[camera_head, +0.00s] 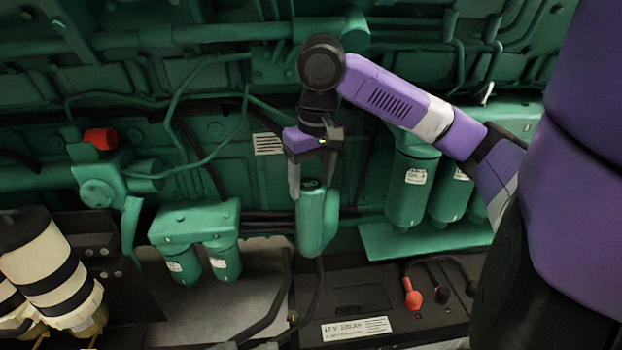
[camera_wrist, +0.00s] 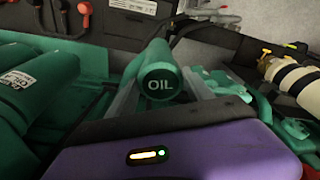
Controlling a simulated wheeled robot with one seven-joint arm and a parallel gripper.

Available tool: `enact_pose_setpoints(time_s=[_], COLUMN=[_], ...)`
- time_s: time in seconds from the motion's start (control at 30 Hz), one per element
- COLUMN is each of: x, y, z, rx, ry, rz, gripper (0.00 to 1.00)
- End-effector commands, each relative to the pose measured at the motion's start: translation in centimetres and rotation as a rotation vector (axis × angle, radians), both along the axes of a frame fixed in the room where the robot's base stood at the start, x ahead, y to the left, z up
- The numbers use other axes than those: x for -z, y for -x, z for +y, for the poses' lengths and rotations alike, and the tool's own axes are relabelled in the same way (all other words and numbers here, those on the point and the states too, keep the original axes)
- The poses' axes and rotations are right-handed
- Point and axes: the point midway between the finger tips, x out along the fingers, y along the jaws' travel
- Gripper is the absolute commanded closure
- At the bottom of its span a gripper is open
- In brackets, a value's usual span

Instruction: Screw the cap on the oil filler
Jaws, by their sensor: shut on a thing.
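A green cap (camera_wrist: 160,84) marked OIL faces my wrist camera. It sits between the fingers of my gripper (camera_head: 313,188), which points down and is shut on it. In the head view the cap (camera_head: 312,184) is at the top of an upright green cylinder (camera_head: 317,228), which looks like the filler neck. The fingers lie on its left and right sides. Cap and cylinder look in line and nearly the same colour. The seam and threads are hidden, so I cannot tell how tightly the cap sits.
Green filters (camera_head: 410,185) hang to the right, and a smaller filter pair (camera_head: 197,235) to the left. A black battery (camera_head: 385,300) with a red terminal cover (camera_head: 412,293) lies below. Green pipes cross the engine wall behind. A red part (camera_head: 100,138) sticks out at left.

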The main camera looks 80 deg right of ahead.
Motion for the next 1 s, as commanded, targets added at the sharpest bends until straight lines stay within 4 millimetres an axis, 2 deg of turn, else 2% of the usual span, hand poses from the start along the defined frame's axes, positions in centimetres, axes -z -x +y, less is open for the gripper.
enact_pose_setpoints(time_s=[0.13, 0.27, 0.4, 0.7, 0.73, 0.83, 1.0], x=[-0.38, -0.78, -0.1, -0.06, -0.06, -0.05, -0.03], y=[-0.08, -0.11, -0.16, -0.17, -0.17, -0.18, -0.18], z=[0.11, 0.16, 0.12, 0.11, 0.11, 0.11, 0.12], rx=[0.083, 0.25, 0.368, 0.4, 0.4, 0.399, 0.398], ry=[-0.003, -0.002, 0.0, 0.001, 0.001, 0.001, 0.001], rz=[-0.001, 0.001, 0.0, 0.0, 0.0, 0.0, -0.001], gripper=[0.89, 0.89, 0.89, 0.89, 0.34, 0.15, 0.15])
